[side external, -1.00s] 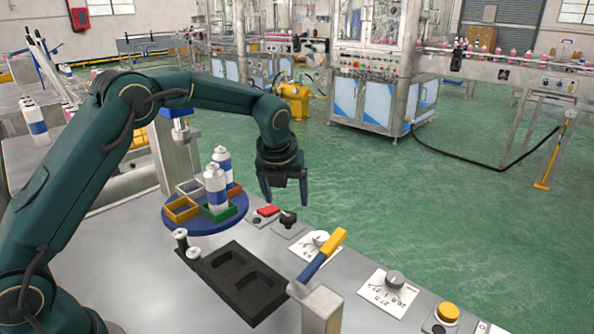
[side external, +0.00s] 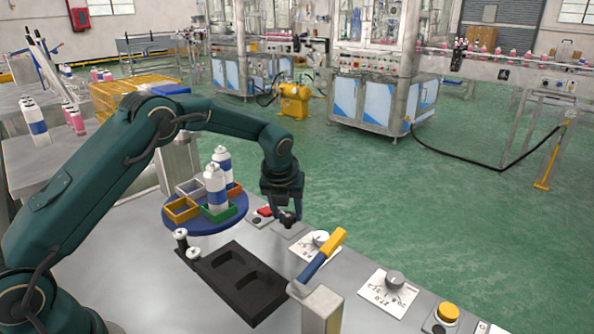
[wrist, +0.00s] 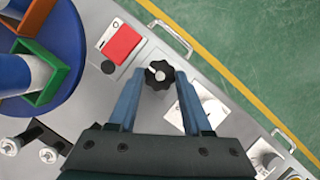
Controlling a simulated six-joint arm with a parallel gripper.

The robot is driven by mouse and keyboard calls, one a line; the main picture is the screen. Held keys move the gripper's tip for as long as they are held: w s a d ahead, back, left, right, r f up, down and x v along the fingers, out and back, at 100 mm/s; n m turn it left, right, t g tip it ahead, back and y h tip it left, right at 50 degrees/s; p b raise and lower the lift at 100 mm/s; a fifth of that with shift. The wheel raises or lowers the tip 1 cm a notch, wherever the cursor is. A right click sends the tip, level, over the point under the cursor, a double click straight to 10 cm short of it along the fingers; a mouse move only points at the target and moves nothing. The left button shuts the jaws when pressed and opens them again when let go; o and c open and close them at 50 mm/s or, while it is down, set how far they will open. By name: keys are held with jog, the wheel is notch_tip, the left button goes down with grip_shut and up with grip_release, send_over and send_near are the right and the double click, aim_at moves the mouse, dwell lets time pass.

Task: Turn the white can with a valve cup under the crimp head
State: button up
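A blue turntable (side external: 207,226) carries coloured square holders. One white can with a blue band (side external: 215,184) stands upright in the green holder (side external: 217,215); another white can (side external: 223,158) stands behind it, in or by the orange-red holder (side external: 234,189). I cannot tell which has a valve cup. The crimp head is hidden behind my arm. My gripper (side external: 285,213) is low over a black lobed knob (side external: 291,221), right of the turntable. In the wrist view the fingers (wrist: 158,80) are open on either side of the knob (wrist: 158,73), with gaps showing.
A red button (wrist: 123,44) sits beside the knob. A black recessed tray (side external: 245,285) and two white-topped pegs (side external: 180,234) are nearby.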

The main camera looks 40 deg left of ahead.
grip_shut()
jog(key=shift+d+n+y, duration=0.1)
jog(key=shift+n+y, duration=0.3)
jog(key=shift+n, duration=0.7)
jog(key=shift+w+n+g+y, duration=0.15)
jog(key=shift+n+g+y, duration=0.45)
jog(key=shift+n, duration=1.2)
jog(key=shift+r, duration=0.1)
jog(key=o, duration=1.2)
grip_release()
jog(key=shift+v, duration=2.55)
jog(key=shift+w, duration=0.1)
